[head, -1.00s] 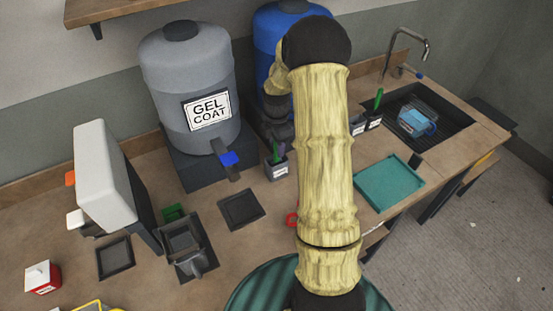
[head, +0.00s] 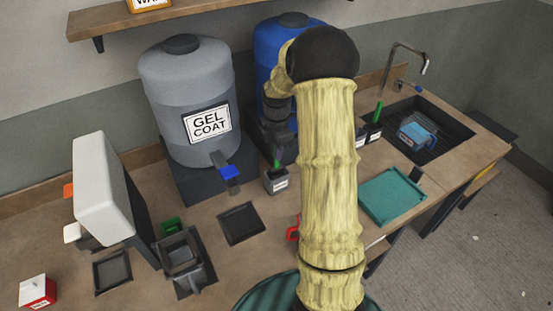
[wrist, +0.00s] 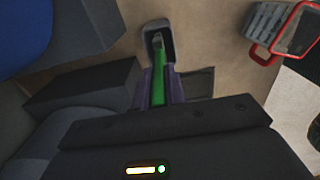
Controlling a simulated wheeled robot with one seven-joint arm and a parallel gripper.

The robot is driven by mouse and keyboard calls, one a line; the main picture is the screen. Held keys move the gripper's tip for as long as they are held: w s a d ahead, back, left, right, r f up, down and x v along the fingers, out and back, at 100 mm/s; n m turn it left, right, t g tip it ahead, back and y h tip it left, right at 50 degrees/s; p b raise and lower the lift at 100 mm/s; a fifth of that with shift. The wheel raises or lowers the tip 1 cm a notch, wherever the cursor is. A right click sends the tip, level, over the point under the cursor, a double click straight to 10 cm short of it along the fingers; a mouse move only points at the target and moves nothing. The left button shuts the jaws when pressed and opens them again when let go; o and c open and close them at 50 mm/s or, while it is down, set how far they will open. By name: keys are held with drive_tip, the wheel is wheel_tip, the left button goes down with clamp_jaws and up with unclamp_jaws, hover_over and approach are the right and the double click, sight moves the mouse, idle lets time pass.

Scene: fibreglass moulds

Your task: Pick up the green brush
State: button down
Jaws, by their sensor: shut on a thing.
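The green brush (wrist: 159,94) is between the two purple fingers of my gripper (wrist: 160,76) in the wrist view. My gripper is shut on its handle. The brush's far end points into a small grey labelled cup (wrist: 151,29); I cannot tell how deep it sits. In the head view the cup (head: 277,183) stands on the bench in front of the blue drum, with a bit of green brush (head: 277,164) above its rim. My arm hides much of the gripper there.
A grey gel coat drum (head: 188,105) with a blue tap (head: 229,172) stands left of the cup, and a blue drum (head: 268,50) behind it. Another green handle (head: 379,109) stands in a dark cup farther right. A teal tray (head: 393,195) and a sink (head: 440,128) lie to the right.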

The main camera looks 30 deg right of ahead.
wheel_tip(320, 180, up, 7)
drive_tip(key=shift+f+b, duration=0.15)
drive_tip(key=shift+b, duration=0.35)
idle(1.3)
